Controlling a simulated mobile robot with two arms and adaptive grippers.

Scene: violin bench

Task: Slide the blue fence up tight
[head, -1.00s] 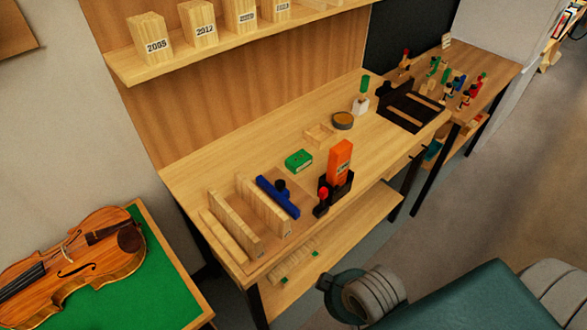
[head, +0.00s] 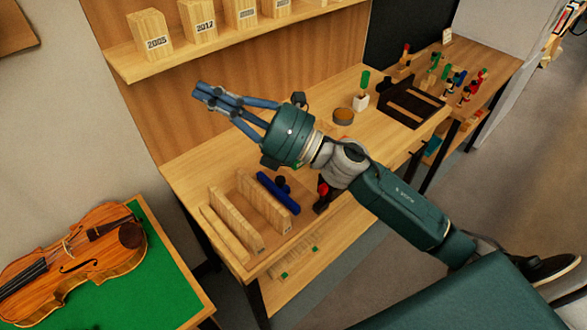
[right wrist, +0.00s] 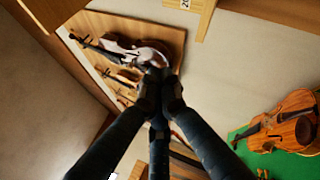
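The blue fence (head: 278,193) is a long bar with a dark knob on it. It lies on the wooden bench (head: 185,180), just right of the nearest upright wood slab (head: 264,204); any gap between them is too small to tell. My right gripper (head: 202,93) is raised over the bench in front of the back panel, well above and left of the fence, and does not touch it. Its blue-grey fingers come together at the tips and hold nothing visible. They also converge in the right wrist view (right wrist: 160,80). My left gripper is out of view.
More slabs (head: 235,221) stand to the left. A red-topped clamp (head: 323,191) stands right of the fence. My right arm covers the bench's middle, hiding most of the orange and green items. A violin (head: 75,255) lies on a green-topped table at left.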

